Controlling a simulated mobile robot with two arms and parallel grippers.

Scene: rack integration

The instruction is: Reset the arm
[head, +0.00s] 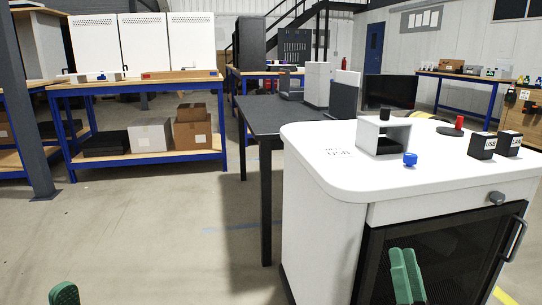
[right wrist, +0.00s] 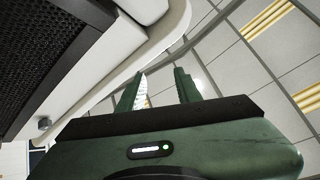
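My right gripper (head: 405,276) shows as green fingers low in front of the dark mesh door of the white cabinet (head: 322,205). In the right wrist view its two fingers (right wrist: 161,80) stand apart with nothing between them, and the cabinet's mesh side and white edge (right wrist: 78,85) are at the left. Of my left gripper (head: 64,293), only a green tip shows at the bottom left edge of the head view. Its opening is hidden. Nothing visible is held by the right gripper.
On the cabinet top are a white open-fronted block (head: 366,137), a blue knob (head: 410,160), a red knob (head: 459,122) and two black USB boxes (head: 482,146). A black table (head: 265,123) stands behind. The floor at left (head: 160,225) is clear.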

